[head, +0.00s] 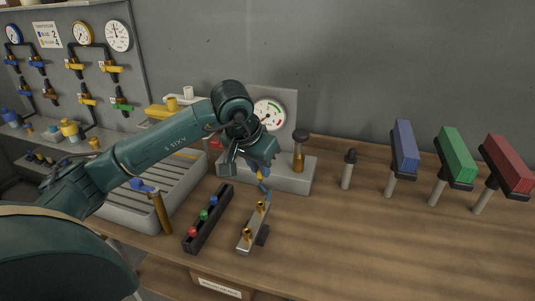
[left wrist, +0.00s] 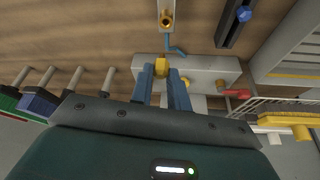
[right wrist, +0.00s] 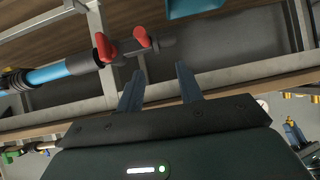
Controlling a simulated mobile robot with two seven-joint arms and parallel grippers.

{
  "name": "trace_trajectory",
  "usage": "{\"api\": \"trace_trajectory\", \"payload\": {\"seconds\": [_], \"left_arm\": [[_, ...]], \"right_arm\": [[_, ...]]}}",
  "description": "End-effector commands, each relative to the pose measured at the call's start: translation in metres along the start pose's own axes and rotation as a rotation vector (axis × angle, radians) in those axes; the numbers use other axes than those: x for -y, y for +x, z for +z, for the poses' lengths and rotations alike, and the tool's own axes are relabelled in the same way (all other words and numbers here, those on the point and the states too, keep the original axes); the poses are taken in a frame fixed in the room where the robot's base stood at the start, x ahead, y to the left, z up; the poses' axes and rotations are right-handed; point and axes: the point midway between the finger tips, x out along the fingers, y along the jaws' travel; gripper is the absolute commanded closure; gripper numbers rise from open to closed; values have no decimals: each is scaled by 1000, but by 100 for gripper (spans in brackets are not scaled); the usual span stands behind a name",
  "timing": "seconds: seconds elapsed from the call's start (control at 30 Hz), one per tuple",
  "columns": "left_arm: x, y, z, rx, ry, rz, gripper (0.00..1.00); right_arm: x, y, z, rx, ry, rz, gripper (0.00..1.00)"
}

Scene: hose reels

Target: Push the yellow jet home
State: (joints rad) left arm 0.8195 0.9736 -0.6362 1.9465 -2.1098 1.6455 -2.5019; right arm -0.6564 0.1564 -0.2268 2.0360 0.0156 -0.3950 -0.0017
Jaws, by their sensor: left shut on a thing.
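My left gripper (head: 261,167) is shut on a small yellow piece, the yellow jet (left wrist: 160,66), which shows between its fingertips in the left wrist view. A thin bent blue piece (left wrist: 176,49) shows just beyond it; I cannot tell whether they are joined. The metal bar (head: 247,239) with two brass fittings (head: 261,207) lies on the bench below and in front of the gripper. A dark rack (head: 205,228) beside it holds red, green and blue jets. My right gripper (right wrist: 158,82) is open and empty, seen only in the right wrist view.
A grey block with a gauge (head: 270,114) and a brass post (head: 299,158) stands behind the gripper. A ribbed tray (head: 165,200) is at left. Blue (head: 405,146), green (head: 456,154) and red (head: 509,164) blocks stand on posts at right. The front-right bench is clear.

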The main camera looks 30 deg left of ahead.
Motion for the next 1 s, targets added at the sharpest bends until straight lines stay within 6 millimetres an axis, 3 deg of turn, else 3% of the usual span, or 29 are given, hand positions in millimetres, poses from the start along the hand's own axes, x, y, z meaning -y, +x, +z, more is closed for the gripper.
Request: {"api": "trace_trajectory", "payload": {"seconds": [0.33, 0.7, 1.0], "left_arm": [[0, 23, 10, 0, 0, 1, 100], [0, 51, 21, 0, 0, 0, 100], [0, 53, 22, 0, 0, 0, 100]], "right_arm": [[11, 4, 16, 3, 5, -22, 64], [14, 9, 6, -53, -13, -41, 64], [18, 9, 3, -69, -26, -56, 64]]}}
